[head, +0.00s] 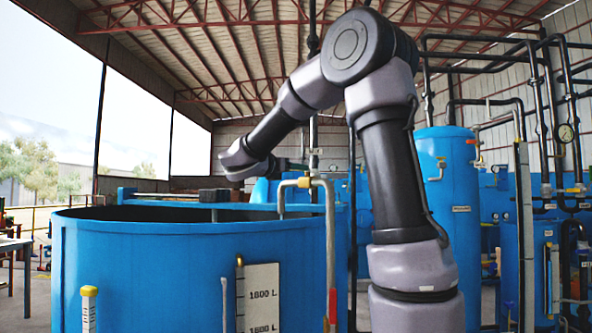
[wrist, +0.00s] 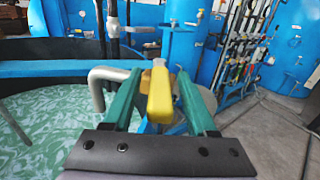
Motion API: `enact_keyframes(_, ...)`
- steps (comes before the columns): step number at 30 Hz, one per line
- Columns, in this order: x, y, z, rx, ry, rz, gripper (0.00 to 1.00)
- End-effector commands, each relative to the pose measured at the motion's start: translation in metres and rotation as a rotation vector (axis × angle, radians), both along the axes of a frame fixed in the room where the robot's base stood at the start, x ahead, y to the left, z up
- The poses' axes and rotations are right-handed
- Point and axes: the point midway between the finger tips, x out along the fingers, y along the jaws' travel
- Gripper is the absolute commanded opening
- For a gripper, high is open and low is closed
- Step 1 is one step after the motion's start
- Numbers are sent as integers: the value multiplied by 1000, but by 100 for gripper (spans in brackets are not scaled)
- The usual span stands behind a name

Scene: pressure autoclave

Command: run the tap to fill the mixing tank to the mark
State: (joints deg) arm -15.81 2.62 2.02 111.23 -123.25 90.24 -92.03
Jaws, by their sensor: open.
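A grey tap pipe (head: 330,215) rises beside the tank, with a yellow handle (head: 303,182) and a spout over the rim. In the wrist view, the spout (wrist: 97,85) bends down over rippled green liquid (wrist: 40,130). My gripper (wrist: 158,74) is open, its teal fingers on either side of the yellow handle (wrist: 160,100). Contact is unclear. Its fingers are not visible in the head view.
A tall blue tank (head: 445,190) with dark pipework and a gauge (head: 566,133) stands at the right.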

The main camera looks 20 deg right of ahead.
Motion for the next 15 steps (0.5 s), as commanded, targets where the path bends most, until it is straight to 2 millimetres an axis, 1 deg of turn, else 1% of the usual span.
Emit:
enact_keyframes(4, 5, -7, 0, 1, -1, 1, 57)
enact_keyframes(12, 6, -8, 0, 0, 0, 1, 57)
enact_keyframes(13, 6, -8, 0, 0, 0, 1, 50)
enact_keyframes(14, 6, -8, 0, 0, 0, 1, 38)
enact_keyframes(15, 6, -8, 0, 0, 0, 1, 23)
